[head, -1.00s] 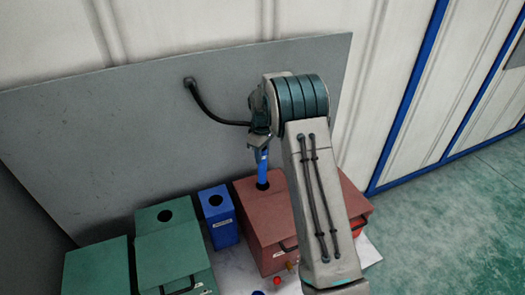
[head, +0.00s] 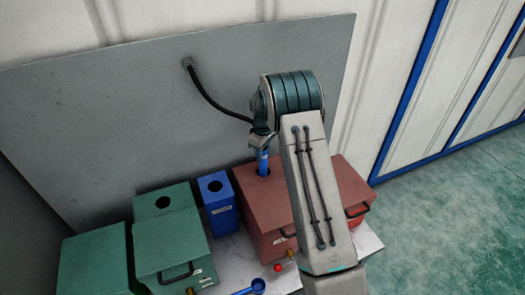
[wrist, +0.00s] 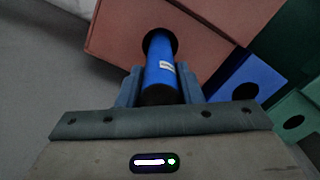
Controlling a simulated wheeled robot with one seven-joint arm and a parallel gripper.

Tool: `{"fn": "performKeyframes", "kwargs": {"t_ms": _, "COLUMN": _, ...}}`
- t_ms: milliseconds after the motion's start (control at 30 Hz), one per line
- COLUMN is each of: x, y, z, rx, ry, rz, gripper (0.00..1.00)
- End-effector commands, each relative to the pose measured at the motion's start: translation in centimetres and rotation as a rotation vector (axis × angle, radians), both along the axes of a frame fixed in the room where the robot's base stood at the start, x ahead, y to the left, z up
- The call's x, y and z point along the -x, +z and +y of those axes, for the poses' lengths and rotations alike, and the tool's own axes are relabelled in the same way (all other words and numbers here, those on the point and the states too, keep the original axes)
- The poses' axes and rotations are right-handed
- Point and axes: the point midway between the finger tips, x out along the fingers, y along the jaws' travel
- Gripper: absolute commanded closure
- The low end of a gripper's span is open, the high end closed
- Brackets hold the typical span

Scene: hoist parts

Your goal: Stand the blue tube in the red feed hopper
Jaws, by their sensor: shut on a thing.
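The blue tube (head: 263,163) stands upright at the round hole in the top of the red feed hopper (head: 253,190). In the wrist view the tube (wrist: 160,62) carries a small white label, and its far end is inside the dark hole of the red hopper (wrist: 215,32). My gripper (head: 263,145) is above the hopper, partly hidden by my arm in the head view. In the wrist view its fingers (wrist: 160,85) are on both sides of the tube, shut on it. How deep the tube's lower end sits is hidden.
A blue box (head: 217,212) with a round hole stands left of the red hopper. Green boxes (head: 170,240) stand further left. A blue scoop (head: 257,286) and a red ball (head: 277,267) lie in front on the pale bench (head: 233,255). A grey panel (head: 120,120) rises behind.

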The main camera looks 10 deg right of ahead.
Motion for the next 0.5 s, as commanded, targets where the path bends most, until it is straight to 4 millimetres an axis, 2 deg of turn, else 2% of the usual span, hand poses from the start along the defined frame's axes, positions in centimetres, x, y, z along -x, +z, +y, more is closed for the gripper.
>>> {"fn": "performKeyframes", "kwargs": {"t_ms": 500, "x": 0.0, "y": -3.9, "z": 0.0, "rx": 0.0, "ry": 0.0, "rz": 0.0, "gripper": 1.0}}
